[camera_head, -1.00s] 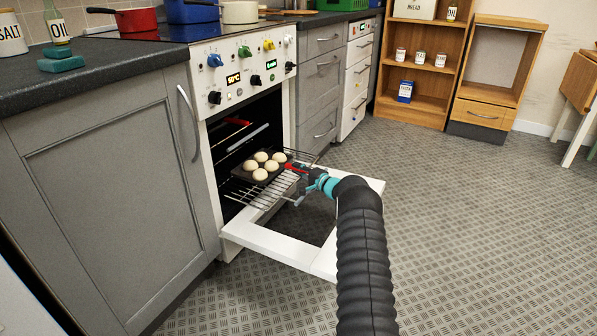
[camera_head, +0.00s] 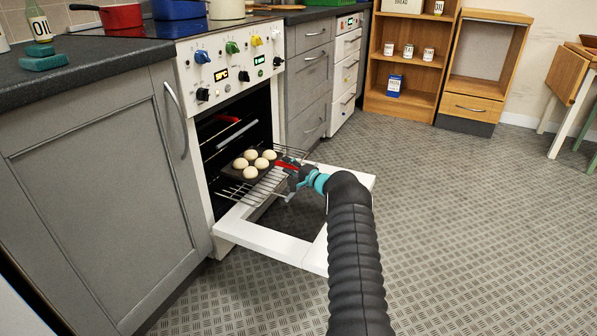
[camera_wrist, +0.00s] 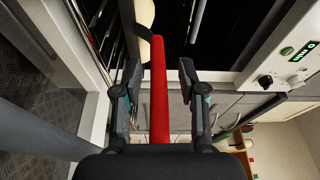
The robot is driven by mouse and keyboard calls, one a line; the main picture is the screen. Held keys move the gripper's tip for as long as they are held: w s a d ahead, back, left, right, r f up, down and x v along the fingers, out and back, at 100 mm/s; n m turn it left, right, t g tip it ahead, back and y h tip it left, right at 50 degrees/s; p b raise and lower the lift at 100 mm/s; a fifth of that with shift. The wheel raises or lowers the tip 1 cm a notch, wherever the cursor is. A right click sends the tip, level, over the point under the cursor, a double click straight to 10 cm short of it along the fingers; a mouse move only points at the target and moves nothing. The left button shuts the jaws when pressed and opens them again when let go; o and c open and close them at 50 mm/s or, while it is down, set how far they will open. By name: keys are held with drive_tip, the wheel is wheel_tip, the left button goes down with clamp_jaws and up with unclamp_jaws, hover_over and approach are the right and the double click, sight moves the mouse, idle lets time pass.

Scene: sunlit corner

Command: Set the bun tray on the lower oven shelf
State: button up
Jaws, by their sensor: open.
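The bun tray is a dark tray (camera_head: 232,172) with several pale round buns (camera_head: 250,155) and a red handle (camera_head: 286,164). It appears to rest on the wire oven shelf (camera_head: 266,188), which sticks out over the open oven door. In the wrist view the red handle (camera_wrist: 159,100) runs between the fingers of my gripper (camera_wrist: 159,70). The fingers are open, with a gap on each side of the handle. In the head view my gripper (camera_head: 298,173) is at the handle end. The tray's far side and the oven's inside are dark.
The white oven door (camera_head: 262,236) is folded down below the shelf. Grey drawers (camera_head: 309,70) stand right of the oven (camera_head: 230,62), and a grey cupboard (camera_head: 95,185) left. A wooden bookcase (camera_head: 412,97) is at the back. The floor (camera_head: 460,230) at right is clear.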

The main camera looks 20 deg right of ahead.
drive_tip(key=v, duration=1.2)
drive_tip(key=s+a+r+n+g+y, duration=0.2)
drive_tip(key=a+r+g, duration=0.1)
drive_tip(key=a+r, duration=0.4)
drive_tip(key=s+a+r+n+g+y, duration=0.2)
drive_tip(key=a+r, duration=0.3)
drive_tip(key=a, duration=0.3)
drive_tip(key=s+a+r+n+g+h, duration=0.1)
drive_tip(key=s+a+r+n+g, duration=0.2)
drive_tip(key=s+a, duration=0.35)
drive_tip(key=s+a+r+n+g, duration=0.1)
drive_tip(key=s+a+r+g, duration=0.1)
drive_tip(key=s+a+r, duration=0.45)
drive_tip(key=s+a+r+n+g+h, duration=0.1)
drive_tip(key=s+a+n+h, duration=0.15)
drive_tip(key=s, duration=0.65)
drive_tip(key=s+a+r+n+g+h, duration=0.15)
drive_tip(key=s+a, duration=0.25)
drive_tip(key=s, duration=0.5)
drive_tip(key=s+d+h, duration=0.2)
drive_tip(key=s+h, duration=0.1)
drive_tip(key=s, duration=0.4)
drive_tip(key=s+d+f+t+h, duration=0.1)
drive_tip(key=s+h, duration=0.1)
drive_tip(key=s, duration=0.6)
drive_tip(key=shift+s+d+f+n+h, duration=0.2)
drive_tip(key=shift+s+d+n+h, duration=0.1)
drive_tip(key=shift+d+n+h, duration=0.1)
drive_tip(key=shift+t, duration=0.25)
